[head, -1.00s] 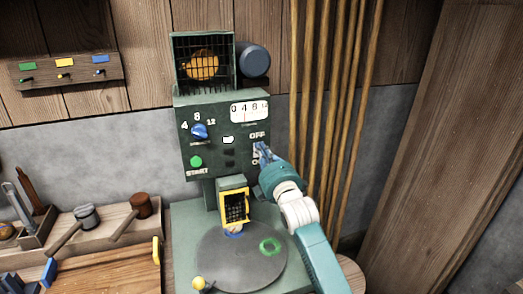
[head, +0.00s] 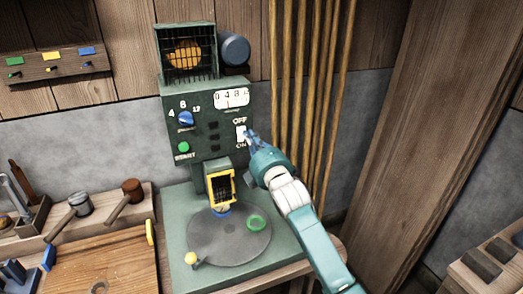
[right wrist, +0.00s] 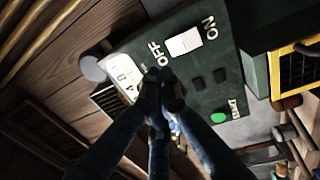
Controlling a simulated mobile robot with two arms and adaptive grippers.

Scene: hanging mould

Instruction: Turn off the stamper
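The stamper (head: 205,150) is a green machine with a control panel, a gauge (head: 232,98) and a round plate (head: 228,238) below. Its white rocker switch (head: 241,134) sits between the OFF label above and the ON label below. The switch also shows clearly in the right wrist view (right wrist: 184,42). I cannot tell which way it is tipped. My right gripper (head: 250,135) is just right of the switch; in the right wrist view its fingertips (right wrist: 160,76) are together and empty, near the OFF label. The small lamps (head: 214,137) look dark. My left gripper is not in view.
A blue knob (head: 186,118) and a green start button (head: 184,147) are on the panel's left. Upright wooden poles (head: 307,90) stand right of the machine. A bench with mallets (head: 125,195) is at left.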

